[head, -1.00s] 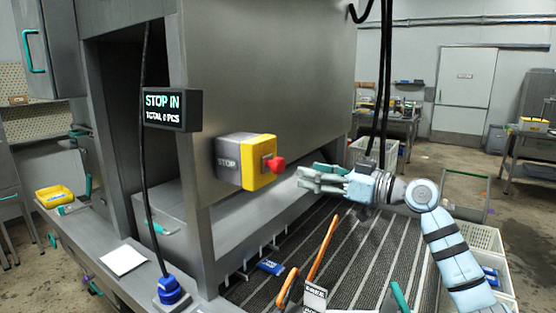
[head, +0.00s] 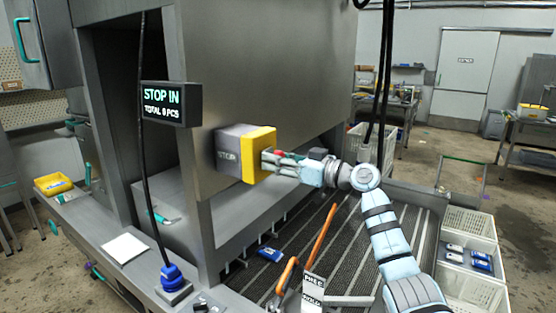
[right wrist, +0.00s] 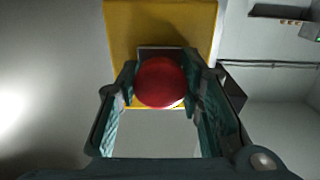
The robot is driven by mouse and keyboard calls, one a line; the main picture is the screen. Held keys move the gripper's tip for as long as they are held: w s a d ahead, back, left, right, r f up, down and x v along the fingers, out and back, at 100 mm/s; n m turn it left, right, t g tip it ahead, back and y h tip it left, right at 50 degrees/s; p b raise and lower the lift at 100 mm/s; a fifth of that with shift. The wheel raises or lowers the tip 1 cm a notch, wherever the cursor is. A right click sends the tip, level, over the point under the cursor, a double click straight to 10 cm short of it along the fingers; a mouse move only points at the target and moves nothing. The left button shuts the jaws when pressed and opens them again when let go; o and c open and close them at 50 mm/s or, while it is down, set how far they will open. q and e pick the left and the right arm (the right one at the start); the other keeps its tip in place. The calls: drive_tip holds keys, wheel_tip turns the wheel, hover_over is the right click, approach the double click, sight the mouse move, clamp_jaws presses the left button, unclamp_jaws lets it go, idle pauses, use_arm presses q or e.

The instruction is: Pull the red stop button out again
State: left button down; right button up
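The red stop button (right wrist: 160,82) sits on the front of a yellow-faced box (head: 260,140) with a grey side marked STOP, fixed to the steel machine. My right gripper (right wrist: 160,85) has its two fingers on either side of the button, close against its left and right edges, and appears shut on it. In the head view, my right gripper (head: 268,164) reaches the box from the right, and its fingers cover most of the button. How far the button stands out is hidden. My left gripper is not in view.
A display (head: 171,104) reading STOP IN, TOTAL 0 PCS hangs left of the box. A black cable runs down to a blue plug (head: 171,276). An orange handle (head: 321,243) rises below my right arm, over the slatted bed. White crates (head: 468,257) stand at the right.

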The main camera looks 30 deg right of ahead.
clamp_jaws()
drive_tip(key=shift+s+d+f+b, duration=0.1)
drive_tip(key=shift+d+f+b, duration=0.1)
drive_tip(key=shift+b, duration=0.3)
drive_tip(key=shift+s, duration=0.25)
drive_tip(key=shift+s+d+r, duration=0.1)
drive_tip(key=shift+s+d, duration=0.05)
drive_tip(key=shift+s, duration=0.1)
drive_tip(key=o, duration=0.6)
unclamp_jaws()
drive_tip(key=o, duration=0.5)
drive_tip(key=shift+s+d, duration=0.1)
drive_tip(key=shift+s+r, duration=0.1)
